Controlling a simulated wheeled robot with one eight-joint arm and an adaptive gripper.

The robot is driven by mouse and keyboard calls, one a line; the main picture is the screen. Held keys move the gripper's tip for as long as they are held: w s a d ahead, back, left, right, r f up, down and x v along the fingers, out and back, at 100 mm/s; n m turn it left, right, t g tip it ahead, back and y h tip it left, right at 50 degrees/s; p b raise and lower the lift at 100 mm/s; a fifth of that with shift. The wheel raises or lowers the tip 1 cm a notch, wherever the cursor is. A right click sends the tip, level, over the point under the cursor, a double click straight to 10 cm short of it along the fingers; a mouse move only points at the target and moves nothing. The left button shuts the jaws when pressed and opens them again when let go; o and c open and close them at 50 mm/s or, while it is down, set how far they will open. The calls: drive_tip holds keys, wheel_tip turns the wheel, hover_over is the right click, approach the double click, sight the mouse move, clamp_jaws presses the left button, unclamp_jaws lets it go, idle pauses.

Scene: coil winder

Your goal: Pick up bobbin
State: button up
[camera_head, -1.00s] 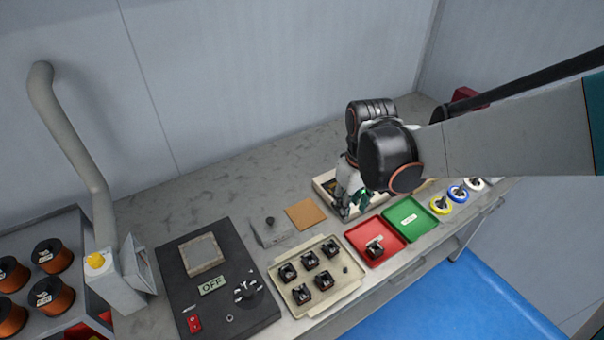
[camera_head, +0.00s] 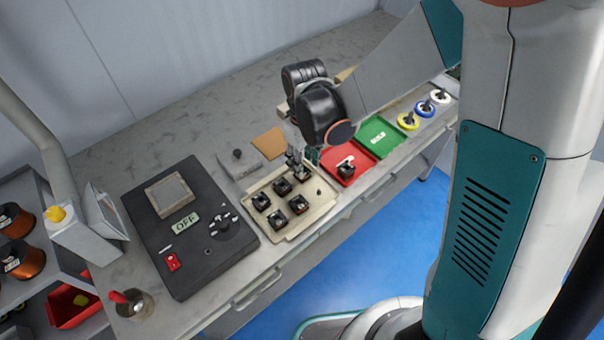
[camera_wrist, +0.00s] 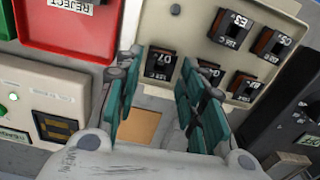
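Several small black bobbins sit in a cream tray (camera_head: 320,206) in the middle of the bench. My gripper (camera_head: 302,162) is over the tray's far right corner. In the wrist view my gripper (camera_wrist: 160,92) is open, with its teal-padded fingers apart. A labelled bobbin (camera_wrist: 160,64) shows in the gap between the fingertips, and nothing is clamped. Another bobbin (camera_wrist: 209,71) is right beside the right finger and partly hidden by it. More bobbins, such as one at the tray's edge (camera_wrist: 231,25), stand farther off. I cannot tell whether the fingers touch any.
A red tray (camera_head: 367,166) marked REJECT holds one dark bobbin (camera_head: 346,171). An empty-looking green tray (camera_head: 381,138) lies beyond it. A black control box (camera_head: 165,226) reading OFF stands left of the bobbin tray. A brown square pad (camera_head: 270,143) lies behind the tray.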

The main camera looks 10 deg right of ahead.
drive_tip(key=f+b, duration=0.1)
drive_tip(key=f, duration=0.1)
drive_tip(key=f+b, duration=0.1)
drive_tip(key=f, duration=0.2)
drive_tip(key=shift+w+a, duration=0.2)
drive_tip(key=c, duration=0.7)
drive_tip(key=shift+r, duration=0.1)
wheel_tip(320, 180, up, 20)
drive_tip(key=p, duration=1.3)
